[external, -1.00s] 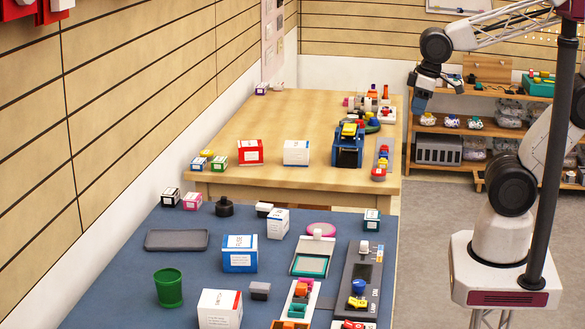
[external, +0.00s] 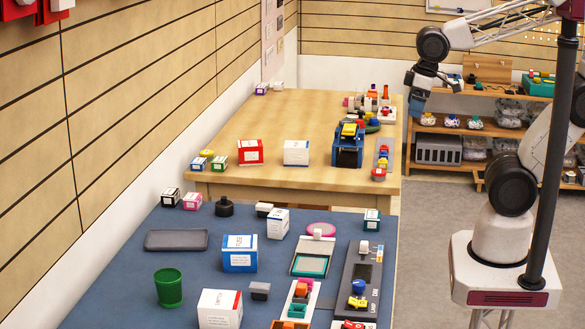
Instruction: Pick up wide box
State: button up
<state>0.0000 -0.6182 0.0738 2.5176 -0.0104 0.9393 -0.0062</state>
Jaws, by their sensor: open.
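Several boxes are in view, and I cannot tell for certain which is the wide box. On the blue-topped table stand a blue and white box (external: 239,253) and a white box with a red mark (external: 219,308), both wider than the upright white box (external: 278,223). My gripper (external: 416,104) is open and empty, high at the upper right, pointing down. It is well apart from all the boxes. Its fingertips are small in the picture.
A green cup (external: 168,288), a grey tray (external: 176,240), a small grey box (external: 260,291) and a dark device (external: 362,280) share the blue-topped table (external: 130,290). A blue rack (external: 347,147) stands on the wooden table (external: 215,183). Shelves (external: 485,131) stand at the back right.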

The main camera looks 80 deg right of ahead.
jog(key=w+a+n, duration=0.5)
jog(key=w, duration=0.9)
jog(key=n+g, duration=0.3)
jog(key=n, duration=1.2)
send_near(240, 241)
jog(key=f, duration=0.5)
jog(key=shift+s+d+f, duration=0.2)
jog(key=shift+w+a+f, duration=0.1)
jog(key=shift+a+f, duration=0.1)
jog(key=shift+f, duration=0.1)
jog(key=shift+f, duration=1.2)
jog(key=shift+f, duration=0.1)
